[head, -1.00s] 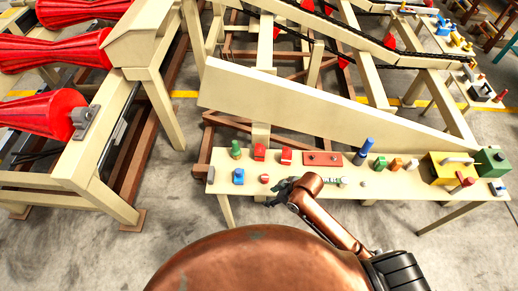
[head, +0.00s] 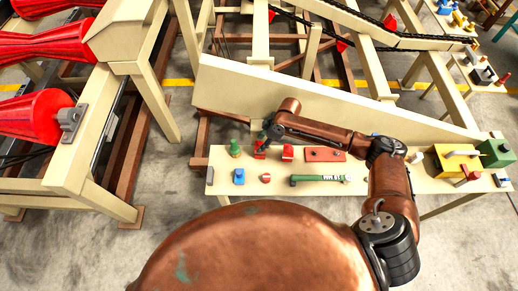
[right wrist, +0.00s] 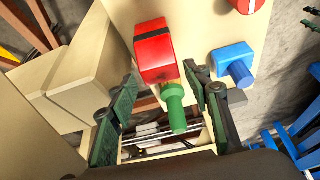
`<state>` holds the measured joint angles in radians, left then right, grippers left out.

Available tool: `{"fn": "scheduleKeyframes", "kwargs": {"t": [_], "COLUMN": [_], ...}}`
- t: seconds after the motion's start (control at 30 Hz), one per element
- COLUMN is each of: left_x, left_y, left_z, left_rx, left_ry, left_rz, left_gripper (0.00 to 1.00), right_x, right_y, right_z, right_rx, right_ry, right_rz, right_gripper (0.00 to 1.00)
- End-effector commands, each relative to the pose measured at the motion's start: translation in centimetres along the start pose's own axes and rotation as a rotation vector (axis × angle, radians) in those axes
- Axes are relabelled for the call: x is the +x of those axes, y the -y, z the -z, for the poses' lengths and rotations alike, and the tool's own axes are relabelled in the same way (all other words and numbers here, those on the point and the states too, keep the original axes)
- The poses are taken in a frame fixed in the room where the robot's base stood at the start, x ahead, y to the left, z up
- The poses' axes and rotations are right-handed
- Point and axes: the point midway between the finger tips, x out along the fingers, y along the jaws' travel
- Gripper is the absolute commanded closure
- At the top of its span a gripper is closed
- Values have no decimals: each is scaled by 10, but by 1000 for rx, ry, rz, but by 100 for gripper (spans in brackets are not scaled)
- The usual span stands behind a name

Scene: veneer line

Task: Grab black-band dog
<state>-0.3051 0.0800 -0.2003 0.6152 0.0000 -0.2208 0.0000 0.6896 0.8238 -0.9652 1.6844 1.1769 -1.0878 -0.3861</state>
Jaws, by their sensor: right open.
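The black-band dog (right wrist: 155,50) is a red block with a dark stripe across its top, standing on the bench in the right wrist view. In the head view, the left one of two red blocks (head: 260,154) appears to be it, partly hidden by my right gripper. My right gripper (head: 265,135) is above the back left part of the bench. In the right wrist view its two dark fingers (right wrist: 163,95) are apart and empty, with the dog just ahead of their tips. I cannot tell whether they touch it. My left gripper is not in view.
A green peg (right wrist: 173,108) shows between the fingers, close to the dog. A blue piece (head: 239,176), small red piece (head: 265,178), second red block (head: 287,152), red plate (head: 325,155) and green tool (head: 320,179) share the bench. A beige board (head: 300,100) rises behind.

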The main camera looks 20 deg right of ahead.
Motion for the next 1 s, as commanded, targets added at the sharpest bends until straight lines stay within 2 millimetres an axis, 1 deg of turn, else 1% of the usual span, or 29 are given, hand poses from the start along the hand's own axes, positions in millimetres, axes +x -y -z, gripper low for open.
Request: {"fn": "scheduleKeyframes", "kwargs": {"t": [0.03,0.1,0.2,0.37,0.5,0.6,0.7,0.8,1.0], "left_x": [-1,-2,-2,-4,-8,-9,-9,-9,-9], "left_y": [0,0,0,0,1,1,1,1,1], "left_z": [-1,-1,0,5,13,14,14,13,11], "left_rx": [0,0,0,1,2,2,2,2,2], "left_ry": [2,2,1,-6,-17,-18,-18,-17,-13], "left_rz": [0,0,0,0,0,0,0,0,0], "left_gripper": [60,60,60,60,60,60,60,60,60], "right_x": [9,20,31,40,59,74,84,88,88], "right_y": [1,0,0,0,0,-1,-1,-2,-1], "right_z": [0,0,0,0,-2,-3,-3,-4,-4], "right_rx": [2,1,1,-1,-1,-2,-2,-2,-2], "right_ry": [1,0,0,0,1,0,0,0,0], "right_rz": [2,0,0,0,1,0,0,-2,-1], "right_gripper": [55,55,55,55,55,55,55,55,56]}}
